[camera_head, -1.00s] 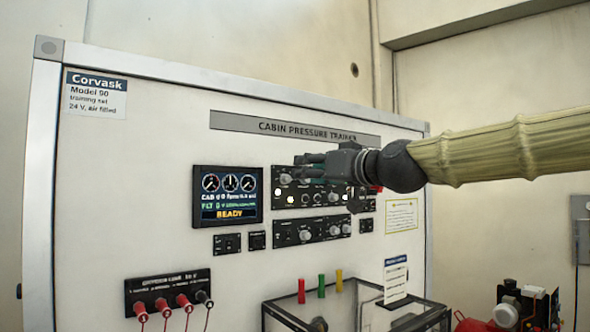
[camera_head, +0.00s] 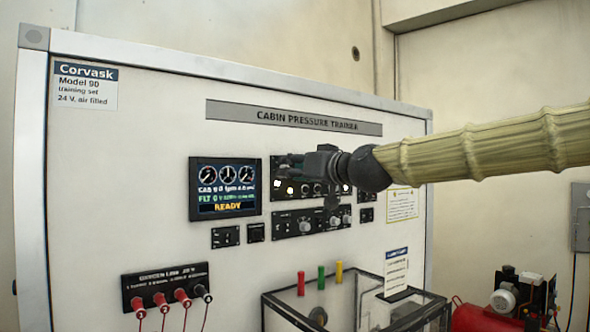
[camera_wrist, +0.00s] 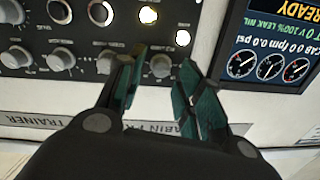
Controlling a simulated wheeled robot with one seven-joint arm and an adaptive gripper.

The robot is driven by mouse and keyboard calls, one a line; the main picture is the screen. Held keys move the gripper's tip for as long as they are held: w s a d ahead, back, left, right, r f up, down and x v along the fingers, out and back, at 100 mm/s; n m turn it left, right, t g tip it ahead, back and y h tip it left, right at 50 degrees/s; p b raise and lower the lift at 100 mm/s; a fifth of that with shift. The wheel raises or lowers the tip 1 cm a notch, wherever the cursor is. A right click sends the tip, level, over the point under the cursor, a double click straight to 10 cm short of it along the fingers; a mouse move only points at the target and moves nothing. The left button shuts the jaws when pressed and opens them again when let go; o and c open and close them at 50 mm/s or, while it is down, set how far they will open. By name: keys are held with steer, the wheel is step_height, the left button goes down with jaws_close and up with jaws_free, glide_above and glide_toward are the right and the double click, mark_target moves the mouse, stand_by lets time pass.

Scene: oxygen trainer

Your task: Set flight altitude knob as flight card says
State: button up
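My gripper (camera_head: 287,162) is in front of the upper control panel (camera_head: 281,188) and covers part of it. Several grey round knobs (camera_wrist: 60,60) lie left of the fingers there; labels are too small to tell which is flight altitude. The display (camera_head: 225,189) reads READY, with FLT 0 above it. A white card with a blue header (camera_head: 396,270) stands at lower right; its text is unreadable.
Lit round buttons (camera_wrist: 182,38) sit near the fingertips. A lower panel with knobs (camera_head: 312,221) is below. An oxygen panel with red plugs (camera_head: 165,288) is at lower left. A clear box (camera_head: 350,297) stands at the bottom; a red compressor (camera_head: 478,318) is at lower right.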

steer(key=shift+s+a, duration=0.1)
steer(key=shift+a, duration=0.05)
steer(key=c, duration=0.3)
steer(key=shift+w+f, duration=0.1)
steer(key=shift+w, duration=0.1)
jaws_close()
